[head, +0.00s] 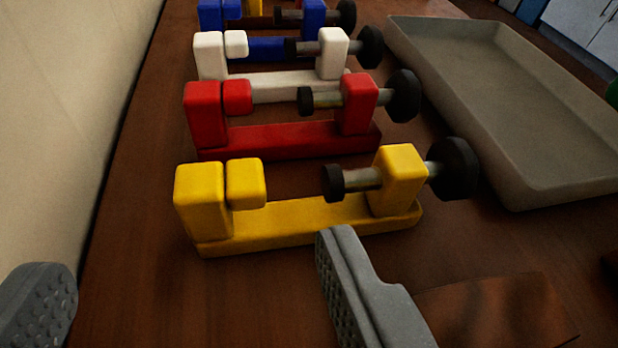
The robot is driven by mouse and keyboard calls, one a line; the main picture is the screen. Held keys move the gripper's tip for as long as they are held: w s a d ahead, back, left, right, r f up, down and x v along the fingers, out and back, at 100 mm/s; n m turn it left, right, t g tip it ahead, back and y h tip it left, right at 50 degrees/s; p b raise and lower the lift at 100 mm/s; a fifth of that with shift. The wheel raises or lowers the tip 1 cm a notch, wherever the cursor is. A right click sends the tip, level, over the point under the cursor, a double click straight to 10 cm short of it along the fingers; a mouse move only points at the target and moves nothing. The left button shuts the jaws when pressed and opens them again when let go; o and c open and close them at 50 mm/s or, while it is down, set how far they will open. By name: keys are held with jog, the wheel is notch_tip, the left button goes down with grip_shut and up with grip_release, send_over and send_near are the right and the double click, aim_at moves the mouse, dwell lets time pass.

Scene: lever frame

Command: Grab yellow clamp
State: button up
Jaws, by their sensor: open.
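The yellow clamp (290,222) lies on the brown table in the middle of the head view, nearest of a row of clamps. It has an upright yellow block at its left end, a small yellow pad beside it, and a right block with a metal screw and black knob (453,168). My gripper (195,280) is open and empty. Its left finger shows at the lower left corner and its right finger at the lower middle, both on the near side of the clamp. The right finger's tip overlaps the clamp's lower edge in the picture; I cannot tell if they touch.
Behind the yellow clamp stand a red clamp (275,138), a white clamp (285,82) and a blue clamp (211,14). A grey tray (520,195) lies at the right. A pale wall (70,110) runs along the left. A brown flat piece (490,310) lies at the lower right.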

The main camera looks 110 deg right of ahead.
aim_at(217, 193)
jog(key=x, duration=0.9)
jog(key=shift+s+f+p, duration=0.1)
jog(key=shift+f+p, duration=0.3)
jog(key=shift+f, duration=0.05)
grip_shut()
